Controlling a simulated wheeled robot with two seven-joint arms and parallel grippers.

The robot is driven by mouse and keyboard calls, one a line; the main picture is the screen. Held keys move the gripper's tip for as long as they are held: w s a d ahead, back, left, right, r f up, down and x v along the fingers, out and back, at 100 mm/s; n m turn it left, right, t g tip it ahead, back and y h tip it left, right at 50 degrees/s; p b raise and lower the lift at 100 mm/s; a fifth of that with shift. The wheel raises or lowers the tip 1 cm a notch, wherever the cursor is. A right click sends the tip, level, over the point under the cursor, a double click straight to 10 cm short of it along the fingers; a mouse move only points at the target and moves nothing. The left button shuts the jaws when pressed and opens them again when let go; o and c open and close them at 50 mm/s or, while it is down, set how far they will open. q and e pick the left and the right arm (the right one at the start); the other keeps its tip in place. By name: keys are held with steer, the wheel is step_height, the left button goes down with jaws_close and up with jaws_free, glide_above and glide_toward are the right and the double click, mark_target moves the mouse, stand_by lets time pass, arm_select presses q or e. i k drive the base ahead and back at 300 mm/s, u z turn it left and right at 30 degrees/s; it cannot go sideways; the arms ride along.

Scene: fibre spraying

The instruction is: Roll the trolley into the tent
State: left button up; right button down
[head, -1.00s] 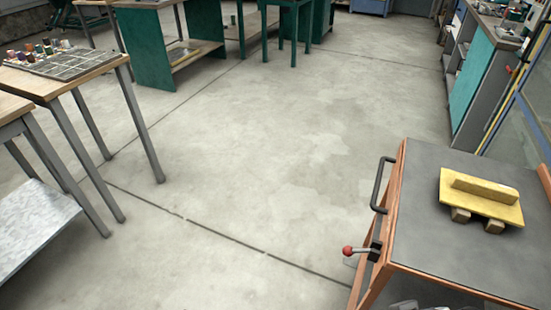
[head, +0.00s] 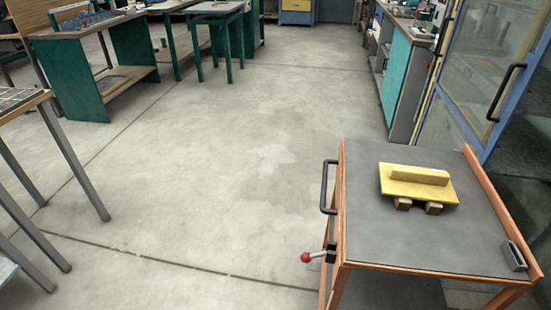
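The trolley (head: 300,200) is not at the middle but at the lower right; its orange frame carries a dark grey top (head: 400,235). A black handle (head: 324,188) sits on its left side, and a lever with a red knob (head: 306,257) sticks out at its near left corner. A yellow piece (head: 418,183) rests on small wooden blocks on the top. A blue-framed glass enclosure with a black door handle (head: 507,92), possibly the tent, stands behind and right of the trolley. Neither of my grippers shows.
Open concrete floor (head: 230,170) lies left of and beyond the trolley. A table with grey legs (head: 75,165) stands at the left edge. Green workbenches (head: 70,80) stand at the back left, and a teal-sided counter (head: 400,85) at the back right.

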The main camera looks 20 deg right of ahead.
mark_target(381, 257)
steer(key=k, duration=0.5)
steer(key=u, duration=1.1)
steer(key=i, duration=0.85)
steer(key=z, duration=2.55)
steer(key=i, duration=0.5)
steer(key=z, duration=1)
steer(key=k, duration=0.45)
steer(key=u, duration=0.5)
steer(key=i, duration=0.6)
steer(key=z, duration=0.2)
